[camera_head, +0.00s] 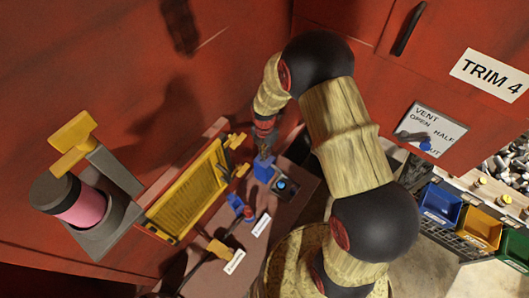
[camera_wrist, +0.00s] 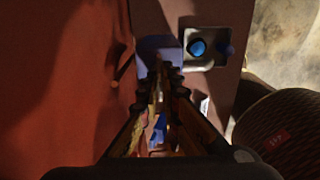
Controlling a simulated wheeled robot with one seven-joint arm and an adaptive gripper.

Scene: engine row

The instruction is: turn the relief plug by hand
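My gripper (camera_head: 264,147) points down just above a blue block (camera_head: 264,169) on the brown ledge, its tips close to or touching the block's top. In the wrist view my gripper (camera_wrist: 158,82) has its fingers close together over the blue block (camera_wrist: 154,44). Dark shading hides whether anything is between the tips. Beside the block is a grey square fitting (camera_head: 285,187) with a round blue cap, also in the wrist view (camera_wrist: 201,48). I cannot tell which of these fittings is the relief plug; the small labels are unreadable.
A yellow grille (camera_head: 190,192) and a pink cylinder (camera_head: 82,207) stand left. A blue valve piece (camera_head: 238,206) and yellow handle (camera_head: 220,250) sit on the ledge. A red wall rises behind, with a vent dial plate (camera_head: 431,130). Blue (camera_head: 440,204), yellow and green bins are right.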

